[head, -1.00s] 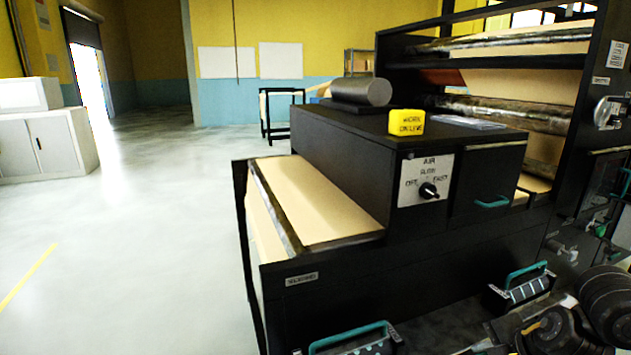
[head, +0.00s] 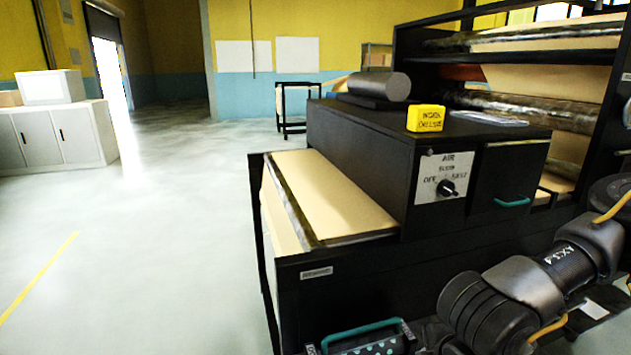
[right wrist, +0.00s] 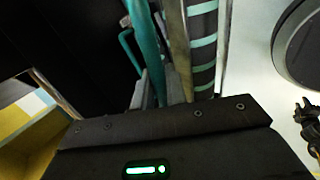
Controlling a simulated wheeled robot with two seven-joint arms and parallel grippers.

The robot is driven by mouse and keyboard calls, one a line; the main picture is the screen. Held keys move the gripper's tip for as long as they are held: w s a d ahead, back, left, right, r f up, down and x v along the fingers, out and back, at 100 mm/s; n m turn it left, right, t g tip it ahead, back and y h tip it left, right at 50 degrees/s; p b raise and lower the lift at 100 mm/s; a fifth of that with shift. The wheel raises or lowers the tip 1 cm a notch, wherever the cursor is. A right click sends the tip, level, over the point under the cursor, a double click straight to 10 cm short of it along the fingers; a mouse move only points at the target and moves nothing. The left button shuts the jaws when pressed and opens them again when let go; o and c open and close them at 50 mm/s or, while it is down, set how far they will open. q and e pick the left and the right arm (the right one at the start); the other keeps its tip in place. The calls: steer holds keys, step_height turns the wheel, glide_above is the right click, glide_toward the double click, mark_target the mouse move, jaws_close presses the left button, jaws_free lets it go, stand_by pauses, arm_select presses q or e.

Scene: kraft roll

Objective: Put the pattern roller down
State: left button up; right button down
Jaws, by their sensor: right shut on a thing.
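The pattern roller (right wrist: 203,45) shows in the right wrist view as a dark cylinder with pale teal stripes, with a teal handle bar (right wrist: 151,45) beside it. My right gripper (right wrist: 165,92) is shut on this roller, seemingly at its handle; the fingertips are partly hidden. In the head view my right arm crosses the lower right, and its gripper and the held roller do not show. Another roller (head: 370,347), dark with pale teal dots and a teal handle, sits at the bottom edge of the head view, partly cut off. My left gripper is not in view.
The black machine (head: 350,262) fills the centre and right, with kraft paper (head: 335,195) over its low front. A yellow block (head: 426,118) and a dark cylinder (head: 380,86) are on its top. Open floor (head: 170,220) lies left, before a white cabinet (head: 62,135).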

steer(key=a, duration=0.1)
steer(key=a+m, duration=0.1)
steer(key=s+a+r+h, duration=0.1)
steer(key=shift+a, duration=0.25)
steer(key=shift+s+a+r+m+h, duration=0.2)
steer(key=shift+a+m+h, duration=0.3)
steer(key=shift+m, duration=0.4)
steer(key=shift+s+a+r+m, duration=0.2)
steer(key=shift+a+m, duration=0.1)
steer(key=shift+m, duration=0.3)
steer(key=shift+r+m+g+h, duration=0.55)
steer(key=shift+m+h, duration=0.25)
steer(key=shift+m, duration=0.3)
steer(key=w+d+r+m+g+h, duration=0.2)
steer(key=d+r+m+g+h, duration=0.1)
steer(key=d+r+m, duration=0.3)
step_height(320, 180, up, 2)
steer(key=m, duration=0.2)
steer(key=shift+d+r+m+g, duration=0.15)
steer(key=shift+d+m+g, duration=0.05)
steer(key=shift+m+g, duration=0.15)
